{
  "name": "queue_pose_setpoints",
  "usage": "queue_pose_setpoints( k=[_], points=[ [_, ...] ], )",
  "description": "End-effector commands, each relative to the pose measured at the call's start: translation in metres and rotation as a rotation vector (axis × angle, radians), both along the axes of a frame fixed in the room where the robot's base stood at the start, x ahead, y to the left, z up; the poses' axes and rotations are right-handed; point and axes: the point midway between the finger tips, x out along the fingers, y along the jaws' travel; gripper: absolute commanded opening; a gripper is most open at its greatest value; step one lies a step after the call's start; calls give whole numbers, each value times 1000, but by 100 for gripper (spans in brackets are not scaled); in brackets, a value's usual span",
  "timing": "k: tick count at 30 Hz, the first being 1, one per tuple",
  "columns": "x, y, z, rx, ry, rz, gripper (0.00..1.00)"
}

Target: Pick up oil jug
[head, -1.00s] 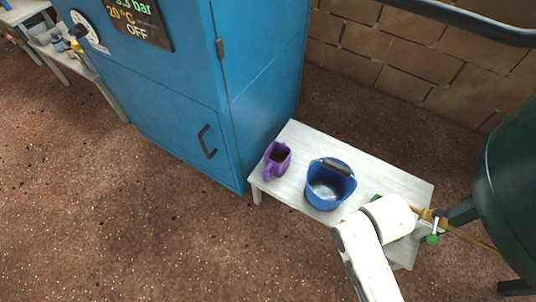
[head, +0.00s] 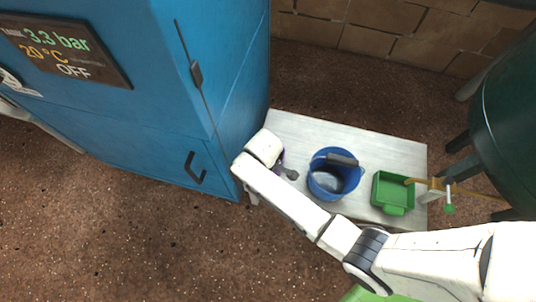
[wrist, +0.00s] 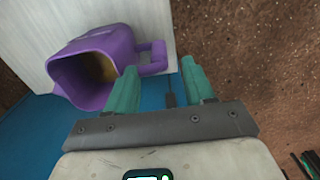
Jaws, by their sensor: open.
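The purple jug (wrist: 122,47), which I take as the oil jug, stands on the pale table with its open top and brownish inside showing in the wrist view. Its handle (wrist: 153,59) points right. My gripper (wrist: 159,66) is open, with its two green fingers on either side of the handle's outer part; the left finger overlaps the jug's edge in the picture. I cannot tell how far the fingertips are from the handle in depth. In the head view my arm hides most of the jug, leaving a purple sliver (head: 281,158).
A blue bucket (head: 325,182) stands just right of the jug on the pale table (head: 385,150). A green box (head: 393,190) sits at the table's right, by a tap (head: 436,190). The tall blue cabinet (head: 120,120) rises close on the left.

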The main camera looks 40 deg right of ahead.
Motion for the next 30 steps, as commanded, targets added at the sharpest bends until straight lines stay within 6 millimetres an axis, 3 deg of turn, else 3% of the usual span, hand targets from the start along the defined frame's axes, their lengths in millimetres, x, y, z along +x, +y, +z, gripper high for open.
queue_pose_setpoints(
  k=[15,25,30],
  points=[
    [1,0,-58,-1,1,-1,53],
    [2,0,-62,0,-1,-1,53],
    [2,0,-62,0,-1,-1,38]
  ],
)
